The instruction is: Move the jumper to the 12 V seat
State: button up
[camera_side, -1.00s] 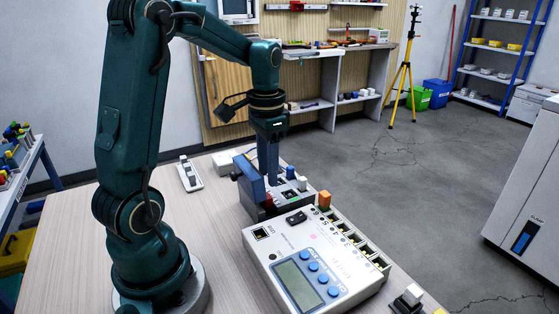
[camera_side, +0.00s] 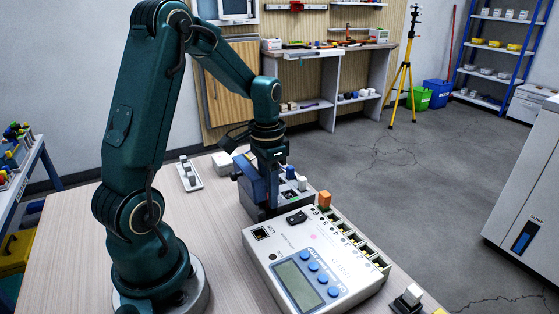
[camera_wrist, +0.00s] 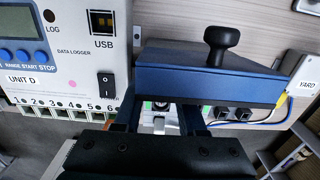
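My gripper (camera_wrist: 161,124) reaches down over the grey unit with the blue lid (camera_wrist: 205,72). It also shows in the side view (camera_side: 273,204), low beside that unit, with its tips mostly hidden. In the wrist view its two fingers stand apart, with a gap between them. A small pale piece (camera_wrist: 158,124) shows in that gap, clear of both fingers; it may be the jumper, but I cannot tell. Dark sockets (camera_wrist: 222,113) lie in a row to the right. No 12 V marking is readable, so I cannot tell which seat it is.
The white data logger (camera_side: 310,262) stands close in front, with an orange plug (camera_side: 324,199) at its corner. A blue cap (camera_side: 290,172) and a white cap (camera_side: 302,184) rise near my gripper. A black knob (camera_wrist: 221,38) tops the blue lid.

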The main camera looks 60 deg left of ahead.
jog(key=shift+c, duration=0.3)
grip_shut()
jog(key=shift+r, duration=0.1)
jog(key=shift+r, duration=0.35)
jog(key=shift+r, duration=1.4)
jog(key=shift+r, duration=0.2)
